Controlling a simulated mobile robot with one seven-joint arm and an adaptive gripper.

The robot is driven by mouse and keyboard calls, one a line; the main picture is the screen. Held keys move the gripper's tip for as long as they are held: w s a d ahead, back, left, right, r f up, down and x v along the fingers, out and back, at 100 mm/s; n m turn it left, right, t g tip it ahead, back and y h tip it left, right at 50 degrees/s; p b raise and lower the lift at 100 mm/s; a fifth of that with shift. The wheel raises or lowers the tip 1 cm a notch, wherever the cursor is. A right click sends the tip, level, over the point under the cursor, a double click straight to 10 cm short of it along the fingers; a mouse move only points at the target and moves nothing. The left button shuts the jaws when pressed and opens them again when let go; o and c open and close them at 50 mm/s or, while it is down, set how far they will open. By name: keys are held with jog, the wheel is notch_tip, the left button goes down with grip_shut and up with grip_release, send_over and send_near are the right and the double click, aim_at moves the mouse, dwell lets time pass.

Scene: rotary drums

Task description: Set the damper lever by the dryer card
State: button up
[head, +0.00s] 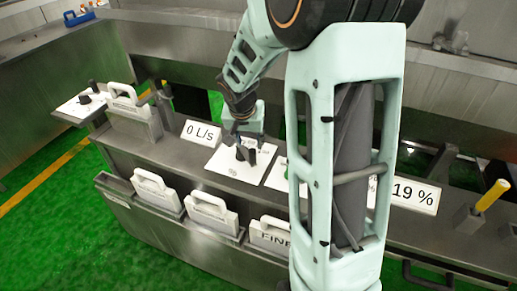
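My gripper (243,143) is low over a white dial plate (225,168), at or just above its black knob (247,156). Its fingers are small and partly blend with the knob, so I cannot tell whether they touch it or are open. A lever with a yellow handle (492,194) stands tilted on a grey block at the right end. A white handled card (134,108) stands upright on the bench at the left; its print is unreadable. More handled cards stand in the front trough, including one printed "FINE" (271,235). I cannot tell which card is the dryer card.
A sign reads "0 L/s" (201,133); another reads "19 %" (413,194). Another dial plate (72,107) with a black knob is at the far left. My arm hides the bench's middle right. The green floor (60,235) is clear at the left.

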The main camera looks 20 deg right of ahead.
aim_at(252, 152)
jog(key=x, duration=1)
jog(key=shift+d+f, duration=0.15)
jog(key=shift+f, duration=0.25)
jog(key=shift+c, duration=0.7)
grip_shut()
jog(key=shift+b, duration=0.3)
